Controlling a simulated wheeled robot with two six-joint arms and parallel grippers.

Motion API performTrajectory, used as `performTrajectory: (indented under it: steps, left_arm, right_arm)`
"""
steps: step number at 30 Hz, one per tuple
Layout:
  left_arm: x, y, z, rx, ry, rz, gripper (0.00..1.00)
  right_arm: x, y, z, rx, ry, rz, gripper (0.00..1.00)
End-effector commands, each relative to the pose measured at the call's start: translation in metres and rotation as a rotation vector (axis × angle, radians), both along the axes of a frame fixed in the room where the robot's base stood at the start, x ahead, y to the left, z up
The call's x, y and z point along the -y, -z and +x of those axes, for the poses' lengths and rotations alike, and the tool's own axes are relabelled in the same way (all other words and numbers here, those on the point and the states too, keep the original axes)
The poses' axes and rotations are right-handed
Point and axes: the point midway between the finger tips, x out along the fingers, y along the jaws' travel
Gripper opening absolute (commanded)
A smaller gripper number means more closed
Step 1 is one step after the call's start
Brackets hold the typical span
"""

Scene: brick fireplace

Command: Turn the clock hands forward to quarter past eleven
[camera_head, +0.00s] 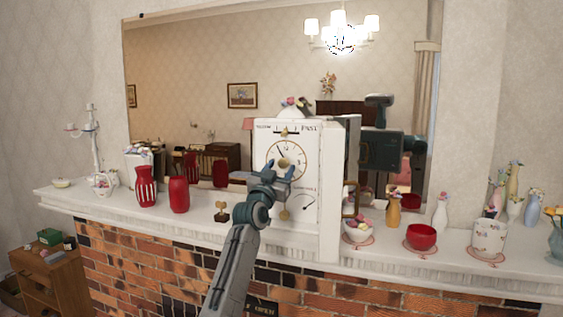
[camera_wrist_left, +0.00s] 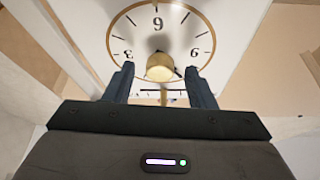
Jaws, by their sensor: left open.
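A tall white clock (camera_head: 327,205) stands on the mantelpiece with a round, gold-ringed dial (camera_head: 286,146) on its front. In the head view a dark hand points up and left from the dial's centre; the other hand is not clear. In the left wrist view the dial (camera_wrist_left: 160,38) shows at the top, with a brass knob (camera_wrist_left: 158,68) and a short dark hand tip beside it. My left gripper (camera_head: 279,171) is open in front of the lower dial. Its fingers (camera_wrist_left: 160,72) appear on either side of the knob; contact cannot be told. My right gripper is not in view.
Red vases (camera_head: 179,195) and a small brass object (camera_head: 221,212) stand left of the clock. A bowl (camera_head: 358,232), a red bowl (camera_head: 421,237) and several vases stand to its right. A large mirror (camera_head: 190,75) is behind, above the brick fireplace (camera_head: 150,260).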

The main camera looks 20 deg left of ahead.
Motion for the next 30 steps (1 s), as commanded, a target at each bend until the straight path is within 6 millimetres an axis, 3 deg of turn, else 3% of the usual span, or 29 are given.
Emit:
performTrajectory:
  steps: [6, 15, 22, 26, 30]
  left_arm:
    - [0.001, -0.005, 0.013, -0.001, 0.000, 0.000, 0.50]
    - [0.002, -0.005, 0.015, -0.001, 0.000, -0.001, 0.50]
    - [0.002, -0.005, 0.015, -0.001, 0.000, -0.001, 0.07]
    - [0.001, -0.004, 0.015, -0.001, -0.001, 0.001, 0.06]
    - [0.001, 0.000, 0.015, 0.002, -0.001, 0.021, 0.06]
  right_arm:
    - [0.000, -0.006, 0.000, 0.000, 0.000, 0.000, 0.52]
    - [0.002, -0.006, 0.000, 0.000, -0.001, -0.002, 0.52]
    - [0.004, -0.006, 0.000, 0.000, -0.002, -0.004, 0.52]
    - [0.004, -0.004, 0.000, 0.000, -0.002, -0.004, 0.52]
    - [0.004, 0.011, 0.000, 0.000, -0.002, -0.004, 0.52]
